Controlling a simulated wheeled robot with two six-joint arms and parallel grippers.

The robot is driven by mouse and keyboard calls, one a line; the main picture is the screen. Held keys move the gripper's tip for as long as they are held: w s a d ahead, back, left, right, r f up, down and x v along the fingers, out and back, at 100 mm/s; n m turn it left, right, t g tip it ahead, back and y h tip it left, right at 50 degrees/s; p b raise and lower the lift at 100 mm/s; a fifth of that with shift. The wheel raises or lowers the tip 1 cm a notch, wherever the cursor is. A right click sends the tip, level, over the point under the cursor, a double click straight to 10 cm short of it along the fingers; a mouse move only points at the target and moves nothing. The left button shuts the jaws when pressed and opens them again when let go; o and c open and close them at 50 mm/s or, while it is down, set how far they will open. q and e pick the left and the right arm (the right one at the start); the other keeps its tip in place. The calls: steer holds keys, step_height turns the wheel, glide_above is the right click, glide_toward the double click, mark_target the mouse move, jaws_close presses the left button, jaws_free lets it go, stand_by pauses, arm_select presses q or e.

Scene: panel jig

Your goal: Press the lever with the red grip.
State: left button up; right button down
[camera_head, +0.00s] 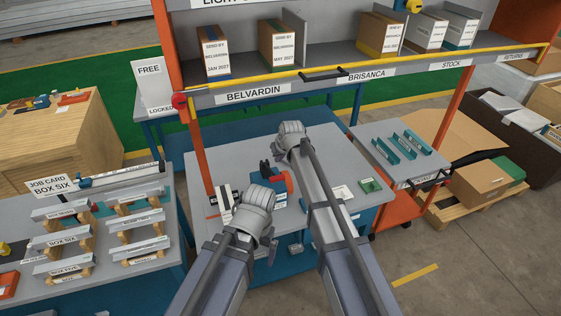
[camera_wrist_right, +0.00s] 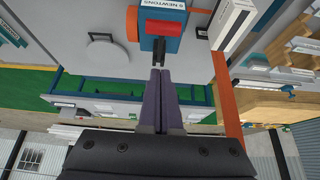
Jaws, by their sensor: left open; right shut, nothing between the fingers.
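A small red-orange and blue device (camera_head: 284,180) stands on the grey table between my two arms. In the right wrist view the device (camera_wrist_right: 161,28) has a plate reading NEWTONS, an orange disc at its side and a dark forked part facing my fingers. I cannot make out a separate lever with a red grip on it. My right gripper (camera_wrist_right: 158,73) is shut and empty, its tips close to the dark part; I cannot tell whether they touch. My left gripper (camera_head: 268,250) is open and empty at the table's near side.
The grey table (camera_head: 225,160) is mostly clear behind the device. A red round part (camera_head: 180,101) sits on the left orange post, by a yellow bar (camera_head: 250,84) along the shelf. A side cart (camera_head: 395,150) with teal parts stands right; a rack bench is left.

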steer(key=b, duration=0.4)
glide_above(278, 178)
steer(key=w, duration=0.1)
steer(key=f, duration=0.4)
steer(key=shift+a+f, duration=0.2)
steer(key=shift+f, duration=0.1)
steer(key=f+b, duration=0.2)
steer(key=f, duration=0.1)
steer(key=shift+s+d, duration=0.15)
steer(key=shift+s, duration=0.15)
steer(key=shift+s+f+b, duration=0.1)
steer(key=shift+f+b, duration=0.2)
steer(key=shift+b, duration=0.25)
steer(key=shift+s+f+b, duration=0.15)
steer(key=shift+f+b, duration=0.1)
steer(key=shift+b, duration=0.1)
steer(key=s+d+f+t+y+b, duration=0.1)
steer(key=s+f+t+b, duration=0.2)
steer(key=f+b, duration=0.8)
steer(key=t+b, duration=0.1)
steer(key=b, duration=0.5)
steer(key=shift+s+t+y+b, duration=0.15)
steer(key=shift+t+y+b, duration=0.15)
steer(key=shift+t+b, duration=0.1)
steer(key=shift+d, duration=0.1)
